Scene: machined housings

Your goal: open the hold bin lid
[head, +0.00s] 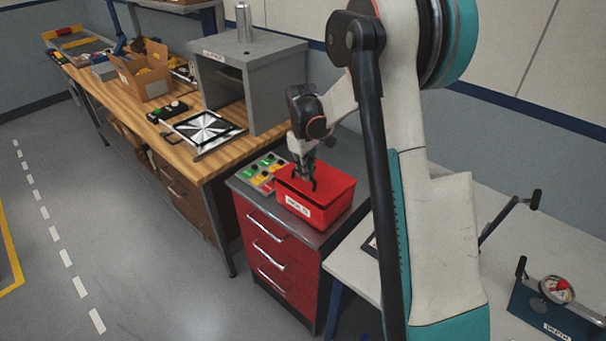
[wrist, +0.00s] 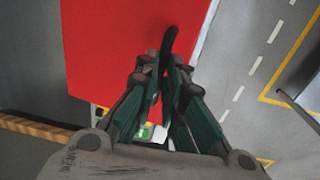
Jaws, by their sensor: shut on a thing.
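The hold bin is a red box (head: 308,208) with a white label on its front, standing on top of the red drawer cabinet in the head view. Its red lid (head: 328,180) looks closed there, and the lid fills much of the wrist view (wrist: 105,50). A dark handle (wrist: 170,42) stands up from the lid. My gripper (head: 306,172) is over the lid and reaches down to the handle. In the wrist view my gripper (wrist: 163,70) is shut on the handle, with the fingers close around its lower part. The label's text is too small to read surely.
A panel with coloured buttons (head: 262,172) lies left of the bin on the red drawer cabinet (head: 270,245). A grey open-fronted box (head: 278,70) stands on the wooden bench behind. A white table with a dial gauge (head: 556,290) is at the right. The floor at left is clear.

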